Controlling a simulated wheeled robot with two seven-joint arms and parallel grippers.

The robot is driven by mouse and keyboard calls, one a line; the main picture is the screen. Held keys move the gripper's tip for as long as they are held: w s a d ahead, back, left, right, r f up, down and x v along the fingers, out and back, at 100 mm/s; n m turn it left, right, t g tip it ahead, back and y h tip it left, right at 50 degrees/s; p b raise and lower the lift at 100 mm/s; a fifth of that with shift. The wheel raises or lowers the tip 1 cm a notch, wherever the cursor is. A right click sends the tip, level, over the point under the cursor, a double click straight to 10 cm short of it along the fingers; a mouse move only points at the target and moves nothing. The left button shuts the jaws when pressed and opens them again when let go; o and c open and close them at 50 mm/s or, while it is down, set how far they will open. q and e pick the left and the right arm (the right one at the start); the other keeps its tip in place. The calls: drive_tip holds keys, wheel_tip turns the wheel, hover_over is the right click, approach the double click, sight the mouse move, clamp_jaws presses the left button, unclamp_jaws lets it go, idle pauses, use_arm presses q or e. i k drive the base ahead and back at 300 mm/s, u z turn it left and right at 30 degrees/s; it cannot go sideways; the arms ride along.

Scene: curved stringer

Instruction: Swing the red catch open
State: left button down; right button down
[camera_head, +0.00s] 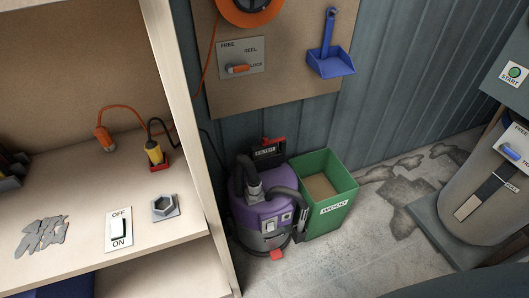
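A red lever-like part (272,142) sits on top of the black box labelled FILTER (268,153), behind the purple vacuum (262,210). Another small red part (276,254) shows low on the front of the vacuum, near the floor. I cannot tell for certain which of the two is the red catch. Both are small, and whether either is open or closed is not clear. Neither of my grippers is in view.
A green WOOD bin (325,209) stands right of the vacuum. A pale shelf upright (187,130) rises at its left. A grey drum (480,200) stands right; floor between is open.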

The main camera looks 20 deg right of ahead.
sight(266, 141)
drive_tip(key=k, duration=1.1)
drive_tip(key=z, duration=0.45)
drive_tip(key=i, duration=0.4)
drive_tip(key=z, duration=1.05)
drive_tip(key=i, duration=0.8)
drive_tip(key=u, duration=0.55)
drive_tip(key=i, duration=0.8)
drive_tip(key=u, duration=0.95)
